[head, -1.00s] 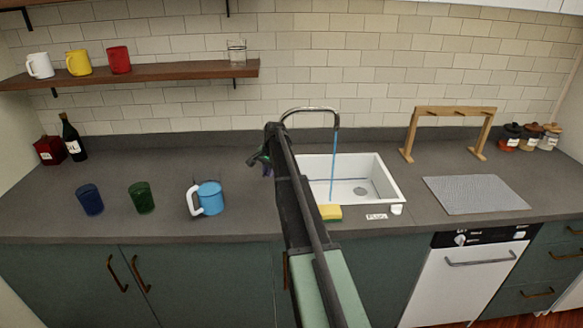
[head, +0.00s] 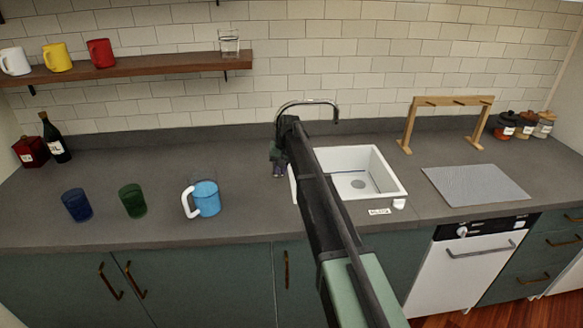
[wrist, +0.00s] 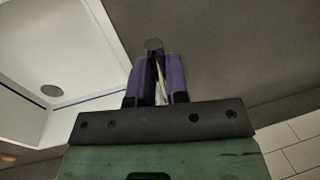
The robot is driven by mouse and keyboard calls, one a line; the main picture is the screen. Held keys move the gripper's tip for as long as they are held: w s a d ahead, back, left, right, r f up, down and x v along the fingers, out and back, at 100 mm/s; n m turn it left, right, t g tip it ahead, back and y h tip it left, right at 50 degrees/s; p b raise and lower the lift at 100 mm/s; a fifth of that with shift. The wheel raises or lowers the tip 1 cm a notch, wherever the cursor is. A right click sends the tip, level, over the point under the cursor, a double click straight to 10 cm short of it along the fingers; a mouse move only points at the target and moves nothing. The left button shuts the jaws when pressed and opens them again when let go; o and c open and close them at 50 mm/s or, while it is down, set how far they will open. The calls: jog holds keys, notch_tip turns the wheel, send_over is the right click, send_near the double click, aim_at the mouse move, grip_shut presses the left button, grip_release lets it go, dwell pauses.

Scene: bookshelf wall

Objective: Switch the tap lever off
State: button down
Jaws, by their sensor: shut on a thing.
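The tap (head: 310,103) is a chrome arched spout at the back of the white sink, and no water stream shows below its tip. My gripper (head: 279,168) is low beside the sink's left edge, by the tap's base, partly covered by my arm. In the wrist view my gripper (wrist: 156,75) has its purple fingers close together around a thin pale piece. A grey round-ended piece, seemingly the tap lever (wrist: 153,45), shows at the fingertips. The gripper is shut on it. The lever is hidden in the head view.
A blue mug (head: 207,199), green cup (head: 133,200) and dark blue cup (head: 77,205) stand left. A wooden rack (head: 452,102) and grey mat (head: 475,185) are right.

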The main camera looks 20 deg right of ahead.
dwell(0.3)
jog(key=c, duration=1.1)
grip_release()
jog(key=r+p, duration=0.3)
jog(key=d+r+p, duration=0.1)
jog(key=r+p, duration=0.3)
jog(key=d+r+p, duration=0.1)
jog(key=r+p, duration=0.2)
jog(key=shift+s+d+r+p, duration=0.1)
jog(key=shift+s+r+p, duration=0.1)
jog(key=shift+r+p, duration=0.15)
jog(key=s+a+f+b, duration=0.1)
jog(key=s+a, duration=0.1)
jog(key=s, duration=1.1)
jog(key=s+a+f+n+h+b, duration=0.1)
jog(key=s+a+f+b, duration=0.1)
jog(key=s, duration=1.1)
jog(key=s+a+f+n+h+b, duration=0.1)
jog(key=s+a+f, duration=0.1)
jog(key=s, duration=1.1)
jog(key=shift+s+a+b, duration=0.3)
jog(key=shift+s+a, duration=0.1)
jog(key=shift+a, duration=0.45)
